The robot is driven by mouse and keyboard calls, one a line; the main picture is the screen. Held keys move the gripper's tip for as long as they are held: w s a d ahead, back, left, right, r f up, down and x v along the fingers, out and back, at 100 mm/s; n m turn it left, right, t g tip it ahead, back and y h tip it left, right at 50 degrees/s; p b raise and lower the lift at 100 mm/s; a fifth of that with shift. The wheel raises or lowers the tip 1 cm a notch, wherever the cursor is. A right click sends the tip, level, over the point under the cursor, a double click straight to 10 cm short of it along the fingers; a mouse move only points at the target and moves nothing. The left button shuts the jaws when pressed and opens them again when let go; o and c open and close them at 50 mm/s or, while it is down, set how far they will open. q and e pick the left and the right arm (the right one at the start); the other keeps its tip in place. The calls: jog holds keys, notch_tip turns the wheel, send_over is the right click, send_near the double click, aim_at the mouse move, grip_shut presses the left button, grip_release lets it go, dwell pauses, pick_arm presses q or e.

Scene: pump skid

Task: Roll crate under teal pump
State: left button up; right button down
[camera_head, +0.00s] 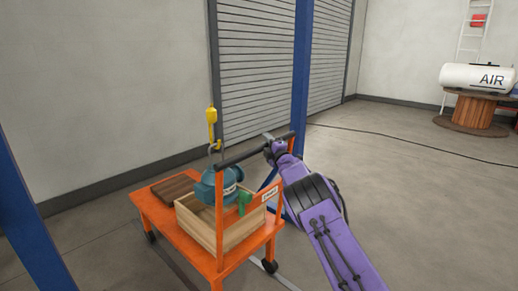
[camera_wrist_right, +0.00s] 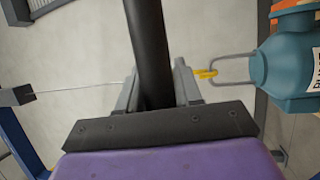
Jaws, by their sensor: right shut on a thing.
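The teal pump (camera_head: 212,186) hangs from a yellow hook (camera_head: 211,122) in the head view. The open wooden crate (camera_head: 245,229) stands on an orange cart (camera_head: 204,262), and the pump's lower part overlaps the crate in the picture. I cannot tell whether the pump touches the crate. My right gripper (camera_head: 277,148) is shut on the cart's black push handle (camera_head: 240,154). In the right wrist view the handle (camera_wrist_right: 150,50) runs between the fingers, with the pump (camera_wrist_right: 292,65) to the right. My left gripper is not in view.
A brown slatted piece (camera_head: 174,189) lies on the cart's far left end. A blue post (camera_head: 301,75) rises behind the handle, and another blue post (camera_head: 28,215) stands at the left edge. A cable (camera_head: 410,138) crosses the floor at right. The floor at right is mostly clear.

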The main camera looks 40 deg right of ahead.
jog(key=shift+s+d+f, duration=0.1)
jog(key=shift+s+f, duration=0.05)
jog(key=c, duration=0.9)
grip_release()
jog(key=shift+o, duration=0.3)
jog(key=shift+s, duration=0.2)
jog(key=b+v, duration=0.1)
jog(key=v, duration=0.9)
jog(key=shift+f, duration=0.1)
